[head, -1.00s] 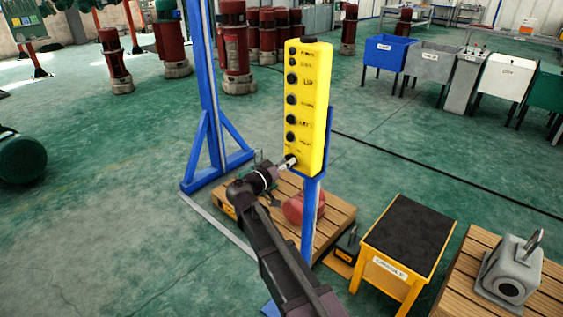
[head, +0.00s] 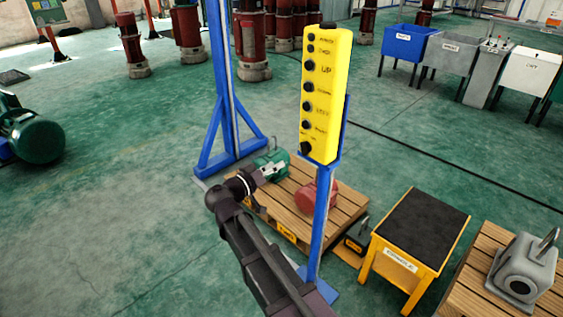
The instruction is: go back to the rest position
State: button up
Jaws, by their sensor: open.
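My gripper (head: 272,172) is at the end of my dark arm, left of the yellow control pendant (head: 325,95) and below its middle. The jaws are small in the picture and look open and empty. The gripper is apart from the pendant. The pendant has a column of black buttons, one labelled UP, and stands upright on a blue post (head: 319,225). Behind the gripper in the picture, a green motor-like part (head: 268,160) is partly covered by it.
A wooden pallet (head: 345,205) bears a red rounded part (head: 316,196). A yellow table with a black top (head: 425,225) stands to the right. A grey housing (head: 523,270) sits on another pallet. A blue gantry column (head: 221,90) rises behind.

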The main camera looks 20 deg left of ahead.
jog(key=shift+s+a, duration=0.1)
jog(key=shift+s, duration=0.15)
dwell(0.5)
jog(key=w+d+f+m+g+p, duration=0.1)
jog(key=w+d+f+g, duration=0.15)
jog(key=d, duration=0.65)
jog(key=w+d+f+g+h+p, duration=0.1)
jog(key=d+f+g, duration=0.25)
jog(key=d, duration=0.55)
jog(key=w+d+f+m+g+p, duration=0.15)
jog(key=d+g, duration=0.25)
jog(key=d, duration=0.5)
jog(key=s+d+f+g+y+p, duration=0.1)
jog(key=s+d+g+y+p, duration=0.1)
jog(key=d, duration=0.7)
jog(key=s+d+f+g+y+p, duration=0.2)
jog(key=s+d+g+y, duration=0.2)
jog(key=s+d, duration=0.4)
jog(key=shift+s+d+n+g+y+p, duration=0.35)
jog(key=shift+d+y, duration=0.55)
jog(key=shift+d, duration=0.4)
jog(key=shift+w, duration=0.1)
